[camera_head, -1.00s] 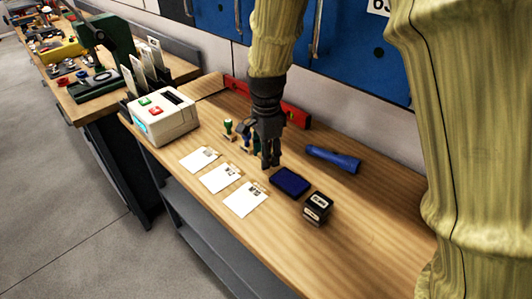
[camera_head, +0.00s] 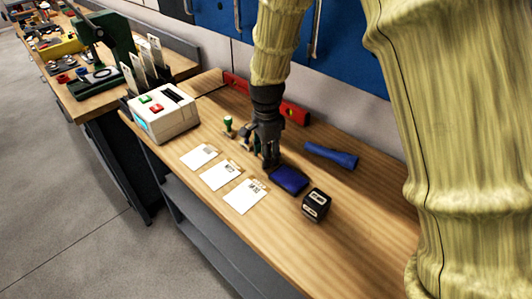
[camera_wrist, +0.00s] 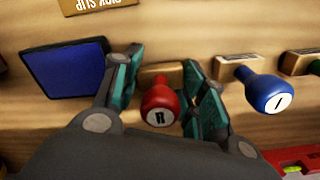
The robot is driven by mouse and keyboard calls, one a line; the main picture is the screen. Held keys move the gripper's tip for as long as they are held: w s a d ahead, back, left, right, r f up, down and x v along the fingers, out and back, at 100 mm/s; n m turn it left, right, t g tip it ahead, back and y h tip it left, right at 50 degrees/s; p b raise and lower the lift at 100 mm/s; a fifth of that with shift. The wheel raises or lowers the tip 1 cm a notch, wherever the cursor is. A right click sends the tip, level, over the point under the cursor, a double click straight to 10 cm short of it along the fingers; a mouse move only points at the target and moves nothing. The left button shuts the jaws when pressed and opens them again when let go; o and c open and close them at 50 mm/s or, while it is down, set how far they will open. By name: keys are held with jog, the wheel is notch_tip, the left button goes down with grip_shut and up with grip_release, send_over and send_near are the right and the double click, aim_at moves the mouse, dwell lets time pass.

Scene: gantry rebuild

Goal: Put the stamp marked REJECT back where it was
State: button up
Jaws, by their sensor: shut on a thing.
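A stamp with a round red knob marked R (camera_wrist: 160,105) and a wooden base is between my gripper's teal fingers in the wrist view. My gripper (camera_wrist: 158,85) is shut on it; it also shows low over the bench in the head view (camera_head: 268,163), hiding the red stamp. I cannot tell whether the base touches the bench. A blue-knobbed stamp marked I (camera_wrist: 268,93) stands to its right, and a green-knobbed stamp (camera_wrist: 315,68) is at the right edge. The head view shows a green stamp (camera_head: 228,124) left of my gripper.
Several white cards (camera_head: 221,176) lie in front. A blue flashlight (camera_head: 331,156) and red level (camera_head: 297,113) lie behind. A white machine (camera_head: 163,113) stands left.

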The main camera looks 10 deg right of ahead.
jog(key=shift+f, duration=0.1)
jog(key=o, duration=0.6)
jog(key=shift+c, duration=0.2)
notch_tip(320, 180, up, 12)
jog(key=shift+r+b, duration=0.15)
jog(key=shift+b, duration=0.8)
